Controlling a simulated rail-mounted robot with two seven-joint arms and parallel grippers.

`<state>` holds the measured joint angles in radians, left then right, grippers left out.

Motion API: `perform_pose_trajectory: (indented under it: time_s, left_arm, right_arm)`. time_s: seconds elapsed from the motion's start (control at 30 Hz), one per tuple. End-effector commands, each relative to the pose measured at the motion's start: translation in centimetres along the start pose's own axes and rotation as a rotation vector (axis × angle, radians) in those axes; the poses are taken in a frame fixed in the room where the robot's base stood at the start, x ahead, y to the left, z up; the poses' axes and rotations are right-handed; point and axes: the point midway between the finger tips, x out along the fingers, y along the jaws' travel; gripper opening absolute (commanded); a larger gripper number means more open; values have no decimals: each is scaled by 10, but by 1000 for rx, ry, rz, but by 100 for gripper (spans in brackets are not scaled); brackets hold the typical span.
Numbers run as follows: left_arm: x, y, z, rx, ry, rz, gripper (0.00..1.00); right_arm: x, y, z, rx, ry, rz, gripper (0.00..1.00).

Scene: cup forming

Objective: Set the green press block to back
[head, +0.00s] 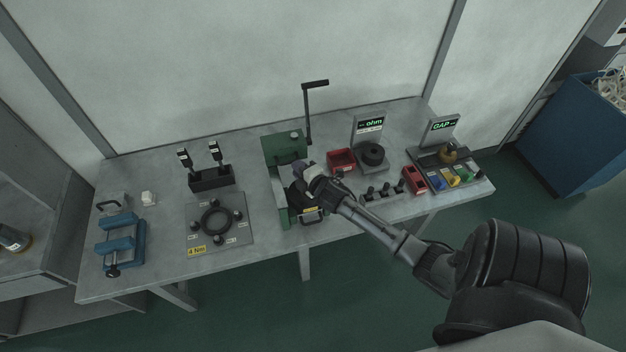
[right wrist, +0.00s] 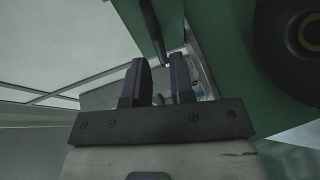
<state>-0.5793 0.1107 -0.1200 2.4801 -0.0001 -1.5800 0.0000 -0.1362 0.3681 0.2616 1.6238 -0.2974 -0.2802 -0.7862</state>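The green press (head: 284,148) stands near the middle of the bench, with a tall black crank handle (head: 309,112) beside it. My right gripper (head: 300,180) is at the front of the press, and my arm and hand hide part of it. In the right wrist view, its two dark fingers (right wrist: 160,82) are apart, with a gap between them and no thing seen gripped. Green press surfaces (right wrist: 222,60) fill the right side there, and a dark rod (right wrist: 152,28) shows beyond the fingertips. Which green part is the press block I cannot tell. My left gripper is not in view.
Left of the press are a ring fixture plate (head: 240,238), a black stand (head: 212,180) and a blue vise (head: 122,243). To the right are red bins (head: 341,160), an ohm meter (head: 369,128) and a GAP station (head: 441,128). A wall stands close behind.

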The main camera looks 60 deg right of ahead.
Motion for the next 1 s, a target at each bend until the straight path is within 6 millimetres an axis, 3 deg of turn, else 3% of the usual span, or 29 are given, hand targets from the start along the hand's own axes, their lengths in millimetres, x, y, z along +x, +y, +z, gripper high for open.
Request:
perform_pose_trajectory:
  time_s: [0.2, 0.43, 0.63, 1.0]
  left_arm:
    - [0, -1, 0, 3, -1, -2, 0]
    - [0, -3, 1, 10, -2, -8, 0]
    - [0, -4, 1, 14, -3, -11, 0]
    - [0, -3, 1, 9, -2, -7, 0]
  right_arm:
    - [-43, -2, 0, -1, -1, -3, 22]
    - [-72, -2, 0, 1, -2, -4, 22]
    - [-82, -2, 1, 1, -2, -4, 22]
    - [-83, -2, 0, 1, -3, -4, 22]
